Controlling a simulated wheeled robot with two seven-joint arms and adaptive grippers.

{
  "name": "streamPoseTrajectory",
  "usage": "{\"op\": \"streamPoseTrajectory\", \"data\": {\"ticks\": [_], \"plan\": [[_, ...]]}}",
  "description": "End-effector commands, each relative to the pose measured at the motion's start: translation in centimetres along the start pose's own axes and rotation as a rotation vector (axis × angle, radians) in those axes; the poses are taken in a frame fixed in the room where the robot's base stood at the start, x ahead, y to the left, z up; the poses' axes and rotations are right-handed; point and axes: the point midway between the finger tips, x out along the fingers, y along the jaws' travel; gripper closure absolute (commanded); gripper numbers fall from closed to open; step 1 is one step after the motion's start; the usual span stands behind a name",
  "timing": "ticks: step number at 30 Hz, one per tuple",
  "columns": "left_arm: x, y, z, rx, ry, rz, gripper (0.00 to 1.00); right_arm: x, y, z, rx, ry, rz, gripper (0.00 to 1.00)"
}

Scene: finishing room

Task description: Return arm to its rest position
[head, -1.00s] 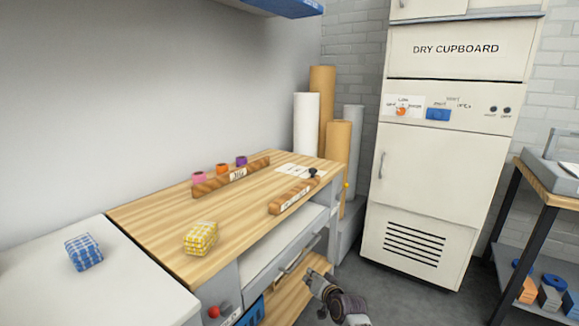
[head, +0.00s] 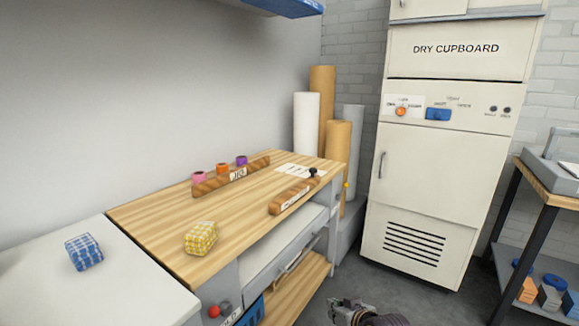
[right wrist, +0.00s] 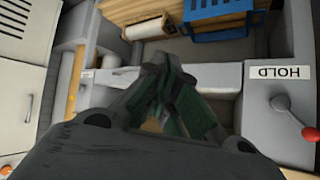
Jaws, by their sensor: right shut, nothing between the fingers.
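My right gripper (head: 350,306) is at the bottom edge of the head view, in front of the workbench and above the floor. In the right wrist view its fingers (right wrist: 165,75) are closed together with nothing between them. The gripper is apart from the bench (head: 160,225) and touches nothing that I can see. Most of the right arm is cut off by the frame. My left gripper is not in view.
Yellow checked bundle (head: 201,237) and two wooden racks (head: 230,177) (head: 294,196) sit on the bench. A blue checked bundle (head: 84,251) lies on the white counter (head: 120,290). The dry cupboard (head: 430,190) and a side table (head: 548,185) stand right. Floor between is clear.

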Motion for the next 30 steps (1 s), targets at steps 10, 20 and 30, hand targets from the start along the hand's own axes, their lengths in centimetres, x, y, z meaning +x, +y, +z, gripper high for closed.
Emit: {"op": "streamPoseTrajectory", "data": {"ticks": [10, 20, 30], "plan": [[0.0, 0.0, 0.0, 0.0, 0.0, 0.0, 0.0, -3.0, -0.6, 6.9, 0.003, -0.078, 0.003, 1.0], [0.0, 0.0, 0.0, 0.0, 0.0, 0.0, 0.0, -4.4, -1.3, 16.0, 0.024, -0.227, -0.007, 1.0], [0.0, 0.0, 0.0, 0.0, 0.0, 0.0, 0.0, -5.9, -2.1, 23.1, 0.046, -0.351, -0.017, 1.0]]}}
